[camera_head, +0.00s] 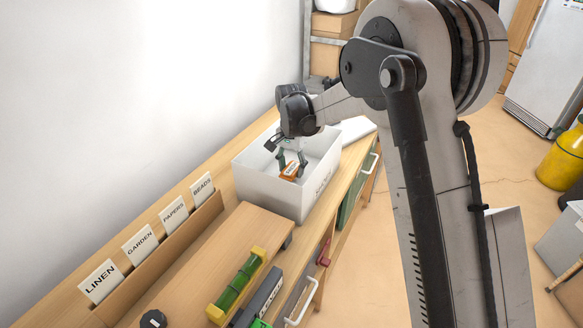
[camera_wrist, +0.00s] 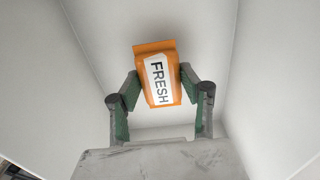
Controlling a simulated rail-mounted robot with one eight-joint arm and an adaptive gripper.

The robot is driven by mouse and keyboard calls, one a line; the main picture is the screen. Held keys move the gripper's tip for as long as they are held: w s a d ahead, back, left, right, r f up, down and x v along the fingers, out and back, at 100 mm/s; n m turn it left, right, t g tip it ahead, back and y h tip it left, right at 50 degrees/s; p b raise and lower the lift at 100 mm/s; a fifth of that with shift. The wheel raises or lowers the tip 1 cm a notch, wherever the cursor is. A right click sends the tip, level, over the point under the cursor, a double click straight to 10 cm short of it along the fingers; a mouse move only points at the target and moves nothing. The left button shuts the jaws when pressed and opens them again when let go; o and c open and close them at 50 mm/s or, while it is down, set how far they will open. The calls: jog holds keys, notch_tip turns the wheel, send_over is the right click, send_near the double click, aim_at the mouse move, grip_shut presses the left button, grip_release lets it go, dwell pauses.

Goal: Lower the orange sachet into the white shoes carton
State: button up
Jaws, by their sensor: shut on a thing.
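The orange sachet (camera_head: 289,172) has a white label, which reads FRESH on the sachet in the wrist view (camera_wrist: 157,75). My gripper (camera_head: 291,161) points down and is shut on the sachet, with a green-padded finger on each side of it. In the wrist view my gripper (camera_wrist: 160,92) shows both fingers at the sachet's sides. The white carton (camera_head: 318,180) is open-topped and stands on the wooden bench. The sachet is inside the carton's opening, with pale walls around it. I cannot tell whether it touches the carton's floor. The carton's side lettering is too small to read.
A wooden rack with cards such as LINEN (camera_head: 101,281) and BEADS (camera_head: 202,186) runs along the wall. A green tube with yellow ends (camera_head: 238,283) lies at the front. A white flat object (camera_head: 356,128) lies behind the carton. A yellow cylinder (camera_head: 563,160) stands on the floor.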

aim_at(291, 168)
jog(key=shift+f+b, duration=1.05)
jog(key=shift+f, duration=0.6)
dwell(0.9)
jog(key=o, duration=1.2)
jog(key=shift+o, duration=0.2)
jog(key=shift+r, duration=0.1)
